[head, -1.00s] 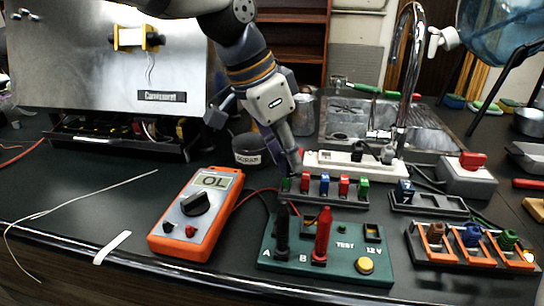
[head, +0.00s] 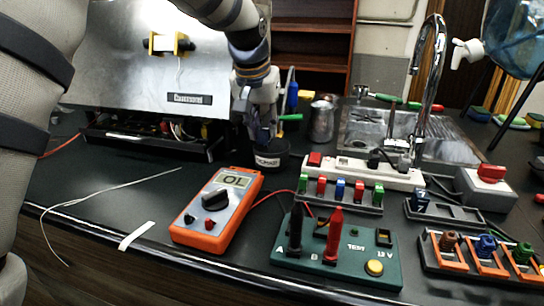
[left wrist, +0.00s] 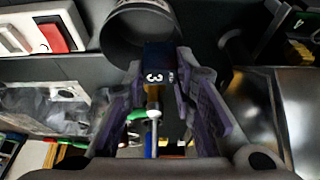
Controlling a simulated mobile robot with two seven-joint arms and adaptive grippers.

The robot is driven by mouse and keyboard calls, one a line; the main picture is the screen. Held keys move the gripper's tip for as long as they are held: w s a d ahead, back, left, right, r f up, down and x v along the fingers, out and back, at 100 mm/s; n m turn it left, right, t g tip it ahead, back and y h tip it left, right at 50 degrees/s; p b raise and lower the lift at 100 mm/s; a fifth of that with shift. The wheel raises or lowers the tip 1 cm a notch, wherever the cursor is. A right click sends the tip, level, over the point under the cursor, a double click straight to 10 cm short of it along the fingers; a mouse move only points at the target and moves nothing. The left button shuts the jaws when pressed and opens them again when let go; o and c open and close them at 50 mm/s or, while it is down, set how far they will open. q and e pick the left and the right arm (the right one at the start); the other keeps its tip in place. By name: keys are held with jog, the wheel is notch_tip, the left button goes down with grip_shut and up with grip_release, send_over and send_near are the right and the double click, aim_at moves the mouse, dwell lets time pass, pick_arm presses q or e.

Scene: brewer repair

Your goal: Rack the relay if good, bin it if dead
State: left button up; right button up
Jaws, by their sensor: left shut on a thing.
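My left gripper (head: 262,122) points down just above the dark cup (head: 272,163) with a white label, behind the meter. It is shut on a dark blue relay (left wrist: 155,62) marked "3", which shows between the fingers in the left wrist view. The cup (left wrist: 112,40) lies beyond the relay there. I cannot tell whether the relay's lower end is inside the rim. The orange multimeter (head: 216,208) has "OL" on its display. The green test board (head: 290,262) carries a black and a red probe. A small rack (head: 440,212) at the right holds one dark blue relay. My right gripper is not in view.
A row of coloured fuses (head: 340,195) stands behind the test board, with a white power strip (head: 375,174) behind it. The steel brewer (head: 120,70) is left of the cup. The faucet (head: 430,90) and sink are at the back right. A metal can (head: 322,122) stands behind the cup.

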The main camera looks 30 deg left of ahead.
pick_arm(q)
jog(key=shift+f, duration=0.1)
jog(key=o, duration=1.1)
jog(key=shift+o, duration=0.2)
jog(key=v, duration=1.2)
